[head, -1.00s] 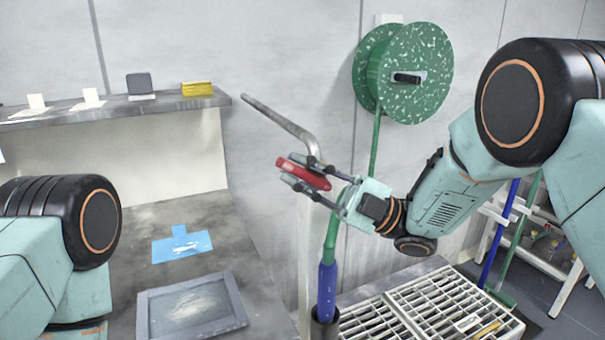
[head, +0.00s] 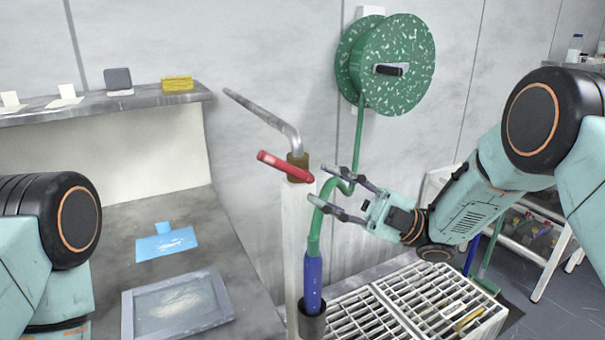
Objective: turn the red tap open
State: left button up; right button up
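The red tap handle (head: 284,166) slants down to the right, in front of the brass-coloured tap body (head: 298,166) on top of a white post (head: 297,235). A bent grey spout (head: 262,112) rises from the tap body toward the upper left. My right gripper (head: 319,184) is open, its two fingers pointing left, just right of the handle's lower end. Nothing is held in it, and a green hose (head: 329,205) passes by its fingers. My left gripper is out of view; only part of that arm shows at the left edge.
A green hose reel (head: 400,65) hangs on the wall above. A blue nozzle (head: 313,283) sits in a dark holder beside the post. A metal grating (head: 420,300) lies below. A grey bench (head: 130,215) with a tray (head: 180,303) stands at left.

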jog(key=shift+v, duration=1.85)
